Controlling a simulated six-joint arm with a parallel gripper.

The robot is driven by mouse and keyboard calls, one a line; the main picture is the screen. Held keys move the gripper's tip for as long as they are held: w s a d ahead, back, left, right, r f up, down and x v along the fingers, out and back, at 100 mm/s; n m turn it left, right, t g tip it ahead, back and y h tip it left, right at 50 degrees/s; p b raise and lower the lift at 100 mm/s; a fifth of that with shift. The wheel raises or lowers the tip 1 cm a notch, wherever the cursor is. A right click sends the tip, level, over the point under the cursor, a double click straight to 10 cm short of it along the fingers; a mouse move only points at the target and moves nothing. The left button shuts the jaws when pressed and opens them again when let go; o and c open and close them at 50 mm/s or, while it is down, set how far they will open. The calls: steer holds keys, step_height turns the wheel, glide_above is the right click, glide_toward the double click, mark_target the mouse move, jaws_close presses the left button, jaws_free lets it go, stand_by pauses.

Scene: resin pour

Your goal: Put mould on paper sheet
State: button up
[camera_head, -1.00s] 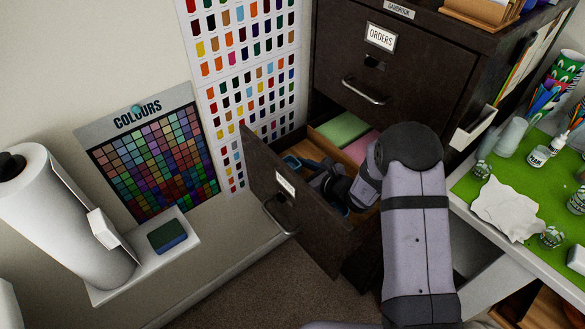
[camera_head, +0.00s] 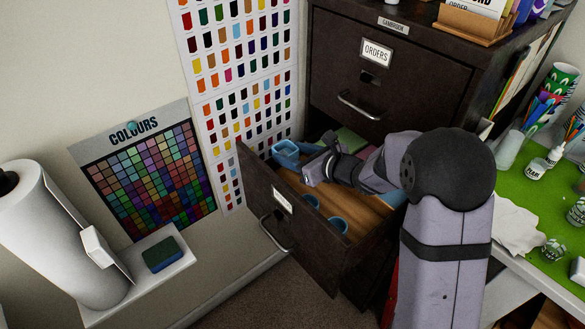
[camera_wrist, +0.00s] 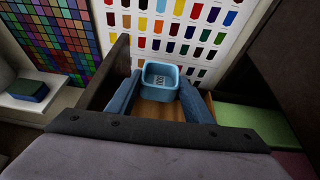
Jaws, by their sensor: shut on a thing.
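The mould is a small light-blue square tray (camera_head: 284,160) with a raised rim, and it also shows in the wrist view (camera_wrist: 160,90) with raised marks on its floor. My gripper (camera_head: 308,157) is shut on it, with one blue finger on each side in the wrist view (camera_wrist: 160,80). It is held at the far left part of the open drawer, around the height of the drawer's top edge. The white paper sheet (camera_head: 516,226) has ragged edges and lies on the green mat at the right, its left part hidden by my arm.
The open drawer (camera_head: 290,220) of the dark cabinet holds other blue moulds (camera_head: 338,225) and coloured sheets (camera_head: 350,141). Jars and pots (camera_head: 534,167) stand around the paper on the green mat (camera_head: 550,185). The cabinet's upper drawer (camera_head: 400,80) is shut.

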mark_target(293, 154)
steer(key=shift+r, duration=2.7)
